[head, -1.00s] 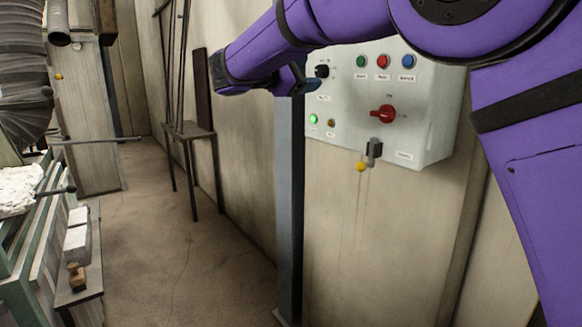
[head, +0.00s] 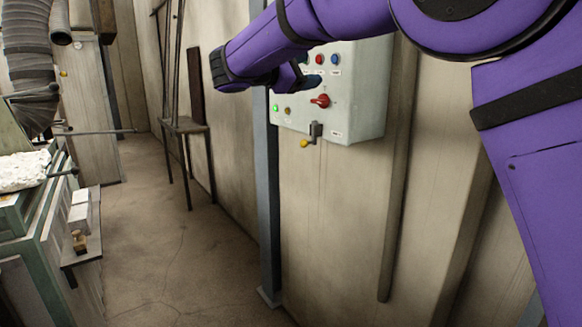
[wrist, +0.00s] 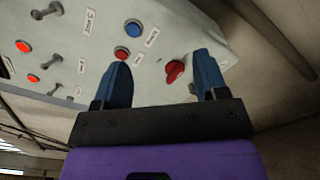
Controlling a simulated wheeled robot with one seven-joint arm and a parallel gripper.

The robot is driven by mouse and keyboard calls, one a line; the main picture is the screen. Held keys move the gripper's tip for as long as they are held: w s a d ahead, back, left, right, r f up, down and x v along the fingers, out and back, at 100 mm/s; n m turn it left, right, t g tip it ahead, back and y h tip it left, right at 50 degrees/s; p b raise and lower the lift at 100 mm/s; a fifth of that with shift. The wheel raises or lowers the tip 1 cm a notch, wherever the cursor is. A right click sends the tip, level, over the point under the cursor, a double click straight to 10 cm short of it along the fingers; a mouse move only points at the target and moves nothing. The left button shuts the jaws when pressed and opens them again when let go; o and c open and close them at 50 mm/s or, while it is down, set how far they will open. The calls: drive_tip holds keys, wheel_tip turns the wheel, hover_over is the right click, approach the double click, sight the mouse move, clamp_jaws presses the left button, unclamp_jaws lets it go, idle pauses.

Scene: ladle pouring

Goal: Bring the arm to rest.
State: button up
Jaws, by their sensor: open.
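My gripper (head: 292,78) is on my purple arm, which reaches in from the right in the head view and folds back at its left end. In the wrist view my gripper (wrist: 162,60) has two blue fingers spread well apart with nothing between them. Beyond the fingers is the pale control box (head: 362,95), also in the wrist view (wrist: 92,62). A red rotary switch (wrist: 175,70) shows just left of the right finger. I cannot tell the exact gap to the box. My arm hides the box's upper left part in the head view.
A small stand (head: 186,125) with rods is against the wall. A grey-blue post (head: 267,190) rises left of the box. A green-framed bench (head: 45,235) with white material (head: 22,170) is at left. The floor (head: 165,235) between is clear.

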drive_tip(key=s+d+f+m+g+y, duration=0.2)
drive_tip(key=s+d+m+g+y, duration=0.15)
drive_tip(key=d, duration=1.15)
drive_tip(key=s+d+f+m+g+y, duration=0.1)
drive_tip(key=s+d+f+m+y, duration=0.1)
drive_tip(key=s+d, duration=0.45)
drive_tip(key=s+d+f+m+g+y, duration=0.1)
drive_tip(key=s+d+f+g+y, duration=0.15)
drive_tip(key=s+d, duration=0.35)
drive_tip(key=s+f+m+y, duration=0.3)
drive_tip(key=s+f+m, duration=0.1)
drive_tip(key=s, duration=0.7)
drive_tip(key=s+f+m+t+y, duration=0.1)
drive_tip(key=s+f+m+y, duration=0.2)
drive_tip(key=s, duration=0.9)
wheel_tip(320, 180, down, 4)
drive_tip(key=shift+a+r+m+t+y, duration=0.15)
drive_tip(key=shift+m+t+y, duration=0.15)
drive_tip(key=shift+m, duration=0.75)
